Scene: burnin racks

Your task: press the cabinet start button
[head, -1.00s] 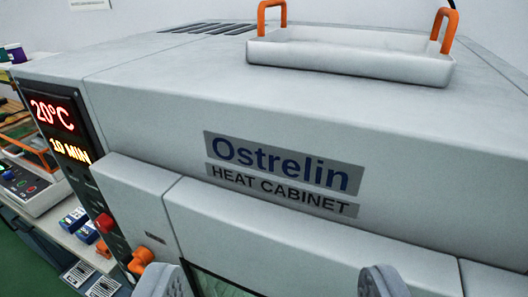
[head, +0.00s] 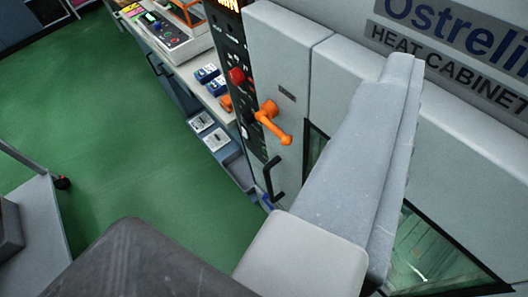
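The heat cabinet (head: 335,62) fills the right side, with its name plate (head: 450,40) at the upper right. Its narrow black control panel (head: 228,42) runs down the cabinet's left edge, seen at a slant. A red button (head: 237,76) stands out from the panel, with small dark controls below it. I cannot tell which control is the start button. My gripper (head: 393,75) reaches up from the bottom centre, in front of the cabinet door, right of the panel and apart from it in the picture. Its grey fingers overlap in view, so their gap is hidden. Nothing held is visible.
An orange handle (head: 270,118) sticks out right of the panel, above a black pull handle (head: 272,180). A bench (head: 178,72) with a device (head: 160,35) and blue boxes stands beyond. A grey cart (head: 35,195) is at the left. Green floor (head: 110,130) lies open between.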

